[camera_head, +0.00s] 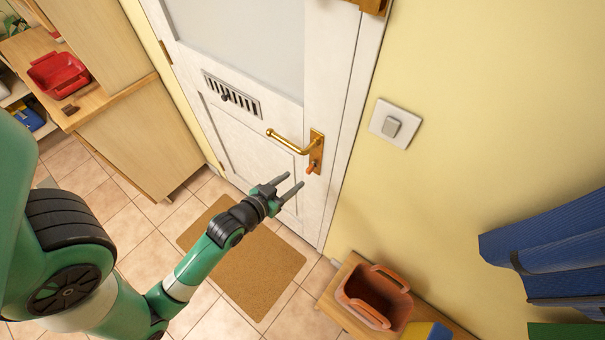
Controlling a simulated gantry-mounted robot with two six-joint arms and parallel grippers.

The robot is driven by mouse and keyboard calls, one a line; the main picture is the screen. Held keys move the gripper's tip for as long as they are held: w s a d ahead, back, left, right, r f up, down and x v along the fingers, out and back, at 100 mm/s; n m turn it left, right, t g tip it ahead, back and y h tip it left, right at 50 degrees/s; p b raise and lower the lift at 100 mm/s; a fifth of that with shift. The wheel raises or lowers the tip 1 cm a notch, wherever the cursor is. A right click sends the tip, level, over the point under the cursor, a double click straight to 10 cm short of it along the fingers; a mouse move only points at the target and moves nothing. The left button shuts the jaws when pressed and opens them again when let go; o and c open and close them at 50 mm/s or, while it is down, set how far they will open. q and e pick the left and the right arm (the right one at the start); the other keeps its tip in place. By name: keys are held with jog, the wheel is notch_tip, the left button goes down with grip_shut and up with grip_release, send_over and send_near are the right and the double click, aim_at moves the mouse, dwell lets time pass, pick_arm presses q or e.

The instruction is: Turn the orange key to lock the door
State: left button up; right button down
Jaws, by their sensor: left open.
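The orange key (311,169) sits in the lower part of the brass lock plate (317,146) on the white door (252,138). A brass lever handle (287,141) sticks out to the left above the key. The door appears closed. My left gripper (293,183) is open and empty, with its fingers pointing up and right, a little below and left of the key. I see no contact between the fingers and the key. My right gripper is not in view.
A light switch (391,124) is on the yellow wall right of the door. An orange basket (374,299) stands on a low wooden surface at lower right. Blue cloth (550,250) hangs at right. A brown mat (245,268) lies on the tiles. A wooden cabinet (140,140) stands at left.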

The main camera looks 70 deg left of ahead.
aim_at(308, 169)
pick_arm(q)
jog(key=x, duration=0.8)
jog(key=shift+w+a+b, duration=0.15)
jog(key=shift+w+b, duration=0.1)
jog(key=shift+b, duration=0.1)
grip_shut()
